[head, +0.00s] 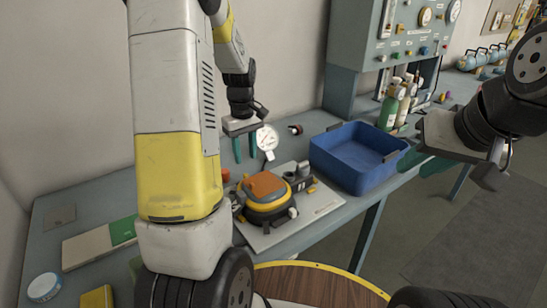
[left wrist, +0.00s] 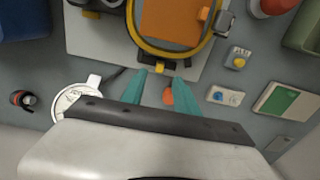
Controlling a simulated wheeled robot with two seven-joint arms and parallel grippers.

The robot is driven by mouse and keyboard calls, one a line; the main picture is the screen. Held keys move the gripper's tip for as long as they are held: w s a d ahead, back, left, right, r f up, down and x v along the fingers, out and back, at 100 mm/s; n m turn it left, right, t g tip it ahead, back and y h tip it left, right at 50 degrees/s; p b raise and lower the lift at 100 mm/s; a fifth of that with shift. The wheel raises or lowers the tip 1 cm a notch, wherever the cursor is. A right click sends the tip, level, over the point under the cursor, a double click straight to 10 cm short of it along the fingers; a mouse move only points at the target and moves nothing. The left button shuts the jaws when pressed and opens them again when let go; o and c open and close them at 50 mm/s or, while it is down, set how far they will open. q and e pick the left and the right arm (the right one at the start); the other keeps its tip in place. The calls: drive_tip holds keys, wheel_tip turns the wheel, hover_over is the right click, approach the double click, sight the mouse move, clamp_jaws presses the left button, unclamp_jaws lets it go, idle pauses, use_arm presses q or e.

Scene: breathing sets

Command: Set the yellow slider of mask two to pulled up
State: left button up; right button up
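A mask with an orange face and a yellow rim (head: 265,189) lies on a pale board (head: 315,210); in the left wrist view its orange face (left wrist: 170,20) is near the top. A small yellow piece (left wrist: 160,67) sits on the rim's near edge, by my left fingertips. I cannot tell whether it is the yellow slider, or its setting. My left gripper (head: 245,158) points down above the board's back edge, its teal fingers apart and empty. My right gripper (head: 422,163) is at the right, away from the mask; its finger gap is not clear.
A blue bin (head: 345,184) stands right of the board. A round gauge (head: 267,138) is close behind my left gripper. A small block with a yellow knob (left wrist: 237,60) lies beside the mask. Bottles (head: 391,106) stand behind the bin. My left arm hides part of the table.

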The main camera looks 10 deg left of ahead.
sight(247, 175)
use_arm(q)
wheel_tip(247, 175, down, 8)
drive_tip(key=shift+r, duration=0.1)
idle(0.4)
clamp_jaws()
drive_tip(key=shift+s, duration=0.1)
idle(1.2)
